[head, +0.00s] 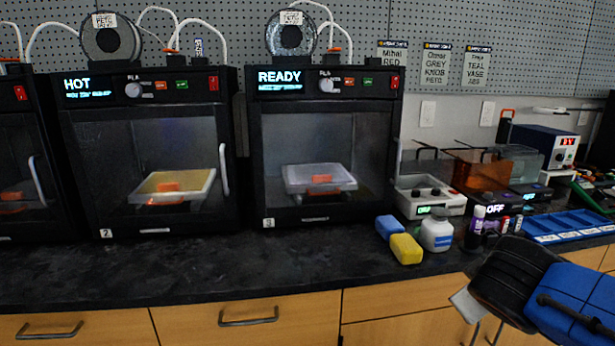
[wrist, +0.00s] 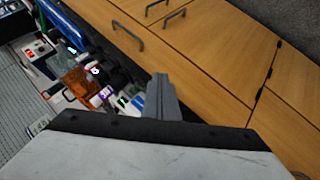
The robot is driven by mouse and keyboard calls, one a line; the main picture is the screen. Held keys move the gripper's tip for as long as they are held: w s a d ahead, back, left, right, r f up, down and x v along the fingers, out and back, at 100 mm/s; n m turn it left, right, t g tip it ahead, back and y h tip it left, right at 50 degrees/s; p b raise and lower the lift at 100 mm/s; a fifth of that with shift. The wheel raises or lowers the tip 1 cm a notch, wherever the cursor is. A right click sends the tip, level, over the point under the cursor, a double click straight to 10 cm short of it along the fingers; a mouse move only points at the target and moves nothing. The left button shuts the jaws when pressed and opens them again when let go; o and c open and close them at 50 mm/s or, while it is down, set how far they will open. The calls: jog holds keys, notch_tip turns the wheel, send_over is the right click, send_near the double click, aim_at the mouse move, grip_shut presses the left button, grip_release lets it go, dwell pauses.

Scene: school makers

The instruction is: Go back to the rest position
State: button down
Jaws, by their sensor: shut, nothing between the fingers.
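My gripper (head: 466,304) shows at the lower right of the head view, in front of the counter's front edge and the wooden cabinet doors. My dark and blue arm links lie behind it to the right. In the wrist view, my gripper (wrist: 162,98) shows as grey fingers pressed together, with nothing between them. The fingers point toward the counter edge and the cabinet fronts.
A black counter (head: 180,268) holds printers marked HOT (head: 145,150) and READY (head: 322,145). A yellow sponge (head: 406,249), a blue block (head: 389,227) and a white bottle (head: 436,232) stand near my gripper. Blue trays (head: 570,226) lie right. Wooden drawers (head: 250,318) line the front.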

jog(key=s+a+f+m+g+y, duration=0.4)
jog(key=s+f, duration=0.2)
jog(key=s, duration=0.3)
jog(key=shift+s+a+f+m, duration=0.15)
jog(key=shift+s+f+m, duration=0.15)
jog(key=shift+f+m, duration=0.1)
